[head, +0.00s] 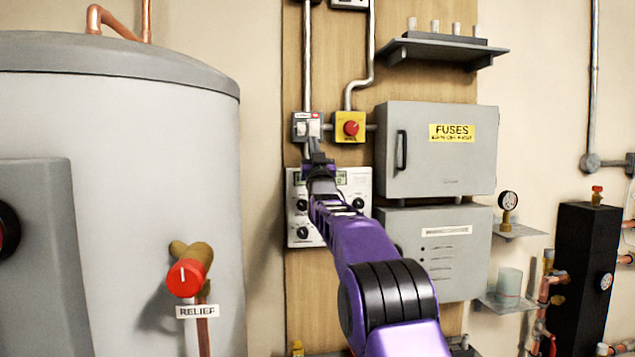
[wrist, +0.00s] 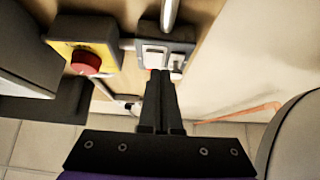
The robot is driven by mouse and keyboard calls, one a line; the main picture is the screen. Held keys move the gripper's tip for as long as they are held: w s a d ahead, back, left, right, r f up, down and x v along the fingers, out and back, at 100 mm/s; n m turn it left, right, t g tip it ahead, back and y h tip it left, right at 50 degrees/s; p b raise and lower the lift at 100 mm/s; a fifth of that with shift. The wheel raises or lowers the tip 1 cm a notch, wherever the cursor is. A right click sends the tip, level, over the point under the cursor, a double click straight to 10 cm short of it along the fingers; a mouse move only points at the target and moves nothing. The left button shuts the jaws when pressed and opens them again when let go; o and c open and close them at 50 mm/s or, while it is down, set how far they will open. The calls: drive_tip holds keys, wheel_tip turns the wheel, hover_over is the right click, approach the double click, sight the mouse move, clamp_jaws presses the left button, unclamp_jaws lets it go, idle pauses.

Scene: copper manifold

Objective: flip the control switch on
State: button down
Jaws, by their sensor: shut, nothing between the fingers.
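The control switch (head: 307,127) is a small grey box with a white rocker, fixed on the wooden board between conduits. In the wrist view the switch box (wrist: 181,48) is at top centre, with pale switch parts on its face. My gripper (head: 315,147) reaches up from below, its tips just under the box in the head view. In the wrist view the shut, empty fingers (wrist: 161,78) point at the box and overlap its edge. I cannot tell whether they touch it. The label above the rocker is too small to read.
A yellow box with a red knob (head: 350,127) sits just right of the switch. The grey fuse cabinet (head: 435,170) projects further right. A white dial panel (head: 360,183) is behind my gripper. A large grey tank (head: 150,130) with a red relief valve (head: 185,278) stands left.

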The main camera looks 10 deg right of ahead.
drive_tip(key=w+f+b+v, duration=0.1)
drive_tip(key=b+v, duration=0.2)
drive_tip(key=v, duration=0.7)
drive_tip(key=shift+f, duration=0.35)
